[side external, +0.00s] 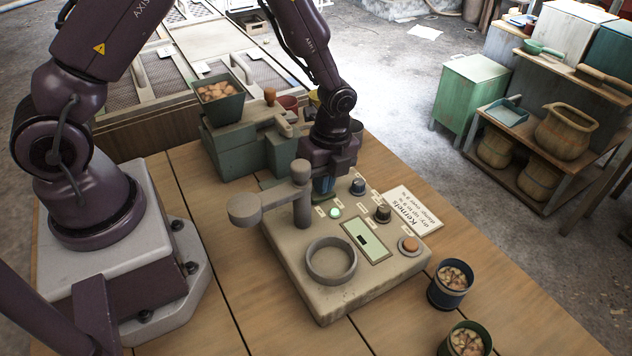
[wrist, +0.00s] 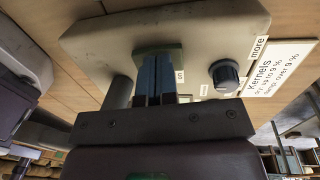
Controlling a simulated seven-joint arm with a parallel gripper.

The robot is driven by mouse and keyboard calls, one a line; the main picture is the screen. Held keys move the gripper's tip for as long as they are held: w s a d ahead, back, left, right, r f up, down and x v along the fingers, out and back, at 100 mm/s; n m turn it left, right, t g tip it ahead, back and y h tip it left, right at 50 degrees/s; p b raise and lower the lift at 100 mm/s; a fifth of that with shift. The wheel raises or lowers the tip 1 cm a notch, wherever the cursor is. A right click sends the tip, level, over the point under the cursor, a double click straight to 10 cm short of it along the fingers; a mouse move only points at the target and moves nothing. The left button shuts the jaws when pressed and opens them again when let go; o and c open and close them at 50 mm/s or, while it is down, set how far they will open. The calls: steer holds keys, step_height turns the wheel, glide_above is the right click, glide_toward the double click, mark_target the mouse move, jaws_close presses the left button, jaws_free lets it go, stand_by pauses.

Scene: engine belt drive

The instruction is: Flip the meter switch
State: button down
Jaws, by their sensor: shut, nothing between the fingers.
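The meter is a beige box (side external: 290,262) on the wooden table, with a round cup (side external: 331,261), a display (side external: 366,241), a lit green light (side external: 335,212), dark knobs (side external: 383,213) and an orange-brown button (side external: 409,244). My gripper (side external: 324,190) points down at the meter's back edge, behind the post. Contact cannot be told.
A post with a swing arm and disc (side external: 245,208) rises close to my gripper. A paper card (side external: 412,208) lies right of the meter. Two cups of pieces (side external: 451,286) stand at the front right. A green bin (side external: 218,105) stands on blocks behind.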

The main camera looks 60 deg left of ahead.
steer(key=shift+r, duration=0.1)
step_height(320, 180, up, 14)
steer(key=w, duration=0.2)
stand_by(0.5)
steer(key=shift+s, duration=0.1)
steer(key=shift+s+d, duration=0.1)
steer(key=shift+s, duration=0.6)
steer(key=f, duration=0.4)
steer(key=s+f, duration=0.1)
steer(key=f, duration=0.4)
steer(key=s+f, duration=0.1)
steer(key=f, duration=0.4)
